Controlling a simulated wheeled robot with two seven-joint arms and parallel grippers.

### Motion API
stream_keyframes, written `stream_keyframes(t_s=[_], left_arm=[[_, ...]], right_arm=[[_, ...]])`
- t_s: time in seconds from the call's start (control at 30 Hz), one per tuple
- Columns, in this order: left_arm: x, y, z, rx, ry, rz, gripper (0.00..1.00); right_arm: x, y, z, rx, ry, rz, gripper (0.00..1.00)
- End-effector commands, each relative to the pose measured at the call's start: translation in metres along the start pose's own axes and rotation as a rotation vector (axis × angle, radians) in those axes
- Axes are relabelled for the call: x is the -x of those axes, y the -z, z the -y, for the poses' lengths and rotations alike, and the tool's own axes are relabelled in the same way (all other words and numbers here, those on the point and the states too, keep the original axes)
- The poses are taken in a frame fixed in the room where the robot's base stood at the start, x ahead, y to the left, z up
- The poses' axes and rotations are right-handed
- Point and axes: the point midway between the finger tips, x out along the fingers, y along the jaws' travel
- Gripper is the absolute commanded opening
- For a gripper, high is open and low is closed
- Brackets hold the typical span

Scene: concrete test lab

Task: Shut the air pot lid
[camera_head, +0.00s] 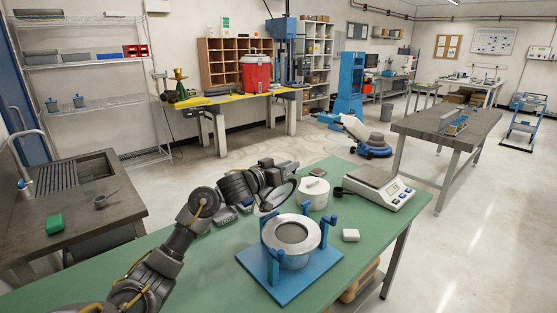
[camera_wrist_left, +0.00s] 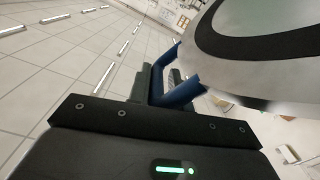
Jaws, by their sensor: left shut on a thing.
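The air pot (camera_head: 295,262) is a silver drum on a blue base plate (camera_head: 318,277) with blue upright posts, standing on the green table. Its wide pale rim surrounds a dark round opening. The lid (camera_head: 280,197) stands tilted up at the pot's far left side, mostly behind my gripper. In the left wrist view, a large grey disc with a black ring, which looks like the lid's underside (camera_wrist_left: 222,82), fills the upper right. My left gripper (camera_head: 287,179) is shut on a blue bar-shaped handle (camera_wrist_left: 180,94) beside that disc. My right gripper is not in view.
A white round container (camera_head: 314,194) stands close behind the pot, and a scale (camera_head: 379,186) behind it to the right. The green table (camera_head: 185,266) is bare at front left.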

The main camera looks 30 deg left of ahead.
Motion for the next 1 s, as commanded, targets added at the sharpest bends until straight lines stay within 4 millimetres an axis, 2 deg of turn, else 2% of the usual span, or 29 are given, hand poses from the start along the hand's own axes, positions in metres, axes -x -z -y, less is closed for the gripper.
stream_keyframes(t_s=[0.23, 0.67, 0.7, 0.8, 1.0], left_arm=[[0.000, -0.010, -0.013, -0.063, -0.001, -0.003, 0.00], [0.000, -0.011, -0.015, -0.075, 0.000, -0.004, 0.00], [0.000, -0.011, -0.015, -0.075, 0.000, -0.004, 0.22], [0.000, -0.011, -0.015, -0.075, 0.000, -0.004, 0.35], [0.000, -0.011, -0.015, -0.076, 0.000, -0.003, 0.35]], right_arm=[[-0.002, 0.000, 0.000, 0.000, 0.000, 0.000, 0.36], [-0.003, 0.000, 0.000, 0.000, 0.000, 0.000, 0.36], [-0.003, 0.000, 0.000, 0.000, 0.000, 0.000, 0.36], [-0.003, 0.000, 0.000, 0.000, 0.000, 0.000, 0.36], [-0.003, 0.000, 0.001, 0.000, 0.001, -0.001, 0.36]])
